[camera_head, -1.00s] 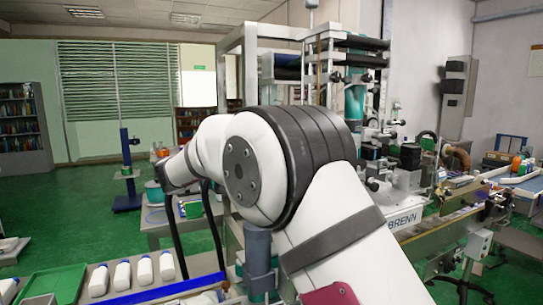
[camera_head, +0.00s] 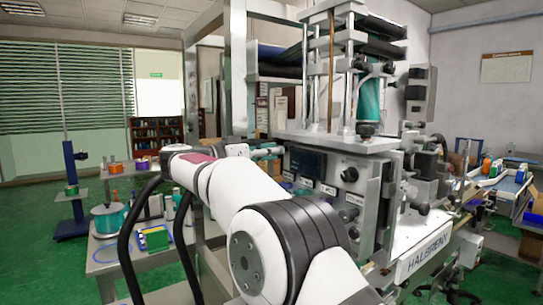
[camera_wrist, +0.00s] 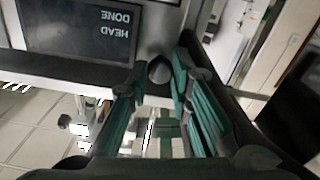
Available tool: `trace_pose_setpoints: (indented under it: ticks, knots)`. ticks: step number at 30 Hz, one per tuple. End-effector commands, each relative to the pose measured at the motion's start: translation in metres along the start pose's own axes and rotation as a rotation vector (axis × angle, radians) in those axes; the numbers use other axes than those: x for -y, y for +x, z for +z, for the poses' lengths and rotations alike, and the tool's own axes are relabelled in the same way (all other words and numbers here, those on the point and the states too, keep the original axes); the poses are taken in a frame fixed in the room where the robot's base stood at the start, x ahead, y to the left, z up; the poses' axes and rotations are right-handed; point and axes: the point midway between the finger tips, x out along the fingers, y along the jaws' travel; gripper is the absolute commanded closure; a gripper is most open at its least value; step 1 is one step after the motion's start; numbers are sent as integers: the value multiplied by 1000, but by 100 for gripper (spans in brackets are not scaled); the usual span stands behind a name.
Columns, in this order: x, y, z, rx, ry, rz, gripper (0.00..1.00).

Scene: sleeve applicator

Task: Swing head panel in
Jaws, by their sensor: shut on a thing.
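The head panel (camera_head: 307,164) is a dark screen on the front of the machine's head unit. In the wrist view the head panel (camera_wrist: 85,28) fills the top left, and its screen reads "HEAD DONE" upside down. A round dark knob (camera_wrist: 160,71) sits at the panel's lower edge. My gripper (camera_wrist: 160,78) has its teal-padded fingers on both sides of this knob, shut on it. In the head view my gripper (camera_head: 272,151) reaches the panel's left side; the knob cannot be made out there.
The sleeve applicator's frame and columns (camera_head: 328,70) rise above the panel. A side table (camera_head: 105,258) with a pot (camera_head: 108,217) stands at the left. Green floor is open farther left.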

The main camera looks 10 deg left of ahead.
Motion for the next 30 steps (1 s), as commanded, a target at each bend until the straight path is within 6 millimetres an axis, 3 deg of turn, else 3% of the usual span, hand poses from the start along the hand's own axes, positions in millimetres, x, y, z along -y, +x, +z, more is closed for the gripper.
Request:
trace_pose_setpoints:
  ticks: [14,15,18,30]
  knots:
    - [1,7,1,1,-4,7,100]
    - [1,7,1,0,-4,8,79]
    - [1,7,1,0,-3,8,60]
    - [1,-3,0,1,-1,7,60]
